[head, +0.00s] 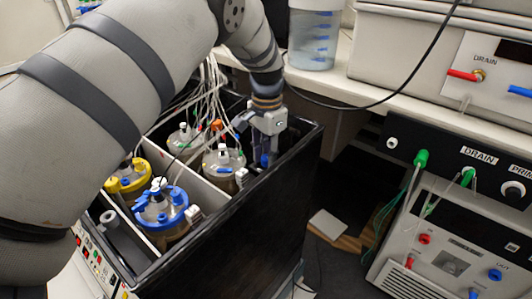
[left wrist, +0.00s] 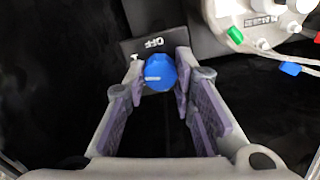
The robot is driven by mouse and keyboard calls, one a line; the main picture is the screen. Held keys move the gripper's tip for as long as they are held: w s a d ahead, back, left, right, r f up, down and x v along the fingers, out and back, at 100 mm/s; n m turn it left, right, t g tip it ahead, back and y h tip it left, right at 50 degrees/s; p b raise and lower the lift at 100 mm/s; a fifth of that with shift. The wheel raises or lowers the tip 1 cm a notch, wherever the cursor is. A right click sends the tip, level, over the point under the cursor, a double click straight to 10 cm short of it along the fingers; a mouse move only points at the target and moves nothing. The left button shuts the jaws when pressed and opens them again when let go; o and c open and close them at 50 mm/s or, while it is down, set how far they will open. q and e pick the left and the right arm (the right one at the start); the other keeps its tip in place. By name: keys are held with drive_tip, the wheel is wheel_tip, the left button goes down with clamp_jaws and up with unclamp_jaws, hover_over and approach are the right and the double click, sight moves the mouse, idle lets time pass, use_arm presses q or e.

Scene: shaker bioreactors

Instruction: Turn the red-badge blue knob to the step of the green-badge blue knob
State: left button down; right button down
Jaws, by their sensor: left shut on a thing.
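My left gripper (head: 266,150) reaches down inside the far right corner of the black box (head: 215,245). In the left wrist view its fingers (left wrist: 161,85) are shut on a blue knob (left wrist: 158,75) with a white pointer line. A bit of blue (head: 264,159) shows under the gripper in the head view. I see no red or green badge beside the held knob, so I cannot tell which knob it is. The other blue knob is not identifiable.
The box holds several bioreactor vessels, one with a blue collar (head: 160,208) and one with a yellow collar (head: 127,177). A clear-lidded vessel (head: 223,160) stands close to my gripper. Tubes and cables (head: 205,95) run above them. Control units (head: 455,245) stand at the right.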

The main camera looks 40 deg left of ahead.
use_arm(q)
drive_tip(key=n, duration=0.4)
drive_tip(key=shift+n, duration=2.2)
drive_tip(key=c, duration=1.3)
unclamp_jaws()
drive_tip(key=shift+c, duration=0.2)
wheel_tip(320, 180, up, 12)
